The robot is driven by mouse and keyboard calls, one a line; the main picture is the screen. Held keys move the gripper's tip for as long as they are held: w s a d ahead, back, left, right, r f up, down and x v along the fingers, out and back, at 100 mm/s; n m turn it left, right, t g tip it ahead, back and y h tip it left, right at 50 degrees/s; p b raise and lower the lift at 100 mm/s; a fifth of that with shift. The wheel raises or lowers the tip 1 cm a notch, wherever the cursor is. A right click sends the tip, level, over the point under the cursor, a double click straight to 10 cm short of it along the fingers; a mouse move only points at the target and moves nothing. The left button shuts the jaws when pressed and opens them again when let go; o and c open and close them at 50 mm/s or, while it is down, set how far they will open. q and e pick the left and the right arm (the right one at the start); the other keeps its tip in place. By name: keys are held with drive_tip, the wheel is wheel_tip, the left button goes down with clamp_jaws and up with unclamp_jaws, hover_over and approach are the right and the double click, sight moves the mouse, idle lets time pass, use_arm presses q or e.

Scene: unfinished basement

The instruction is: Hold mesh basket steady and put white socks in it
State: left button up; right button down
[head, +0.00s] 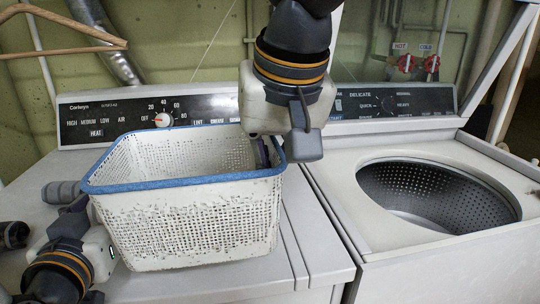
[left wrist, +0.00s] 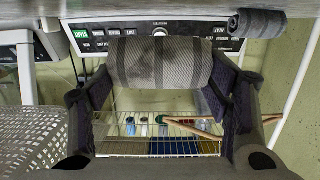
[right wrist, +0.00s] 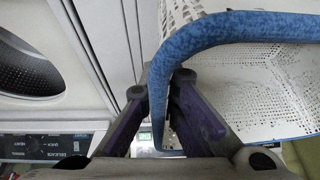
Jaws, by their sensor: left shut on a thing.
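The white mesh basket (head: 190,220) with a blue rim stands upright on the left machine and looks empty from here. My right gripper (right wrist: 165,95) comes down from above at its right side. My left gripper (head: 68,208) is low at the left, beside the basket. It is shut on a rolled grey sock pair (left wrist: 160,62) with darker stripes, also visible in the head view (head: 62,192). The socks look grey, not white. A second grey roll (left wrist: 260,23) lies nearby in the left wrist view.
An open washer (head: 440,195) with a perforated drum stands at right. Control panels (head: 150,115) run behind the basket. A wooden hanger (head: 65,35) hangs at upper left. The machine top in front of the basket is narrow and clear.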

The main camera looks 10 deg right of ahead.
drive_tip(key=shift+f, duration=4.05)
drive_tip(key=c, duration=1.8)
unclamp_jaws()
clamp_jaws()
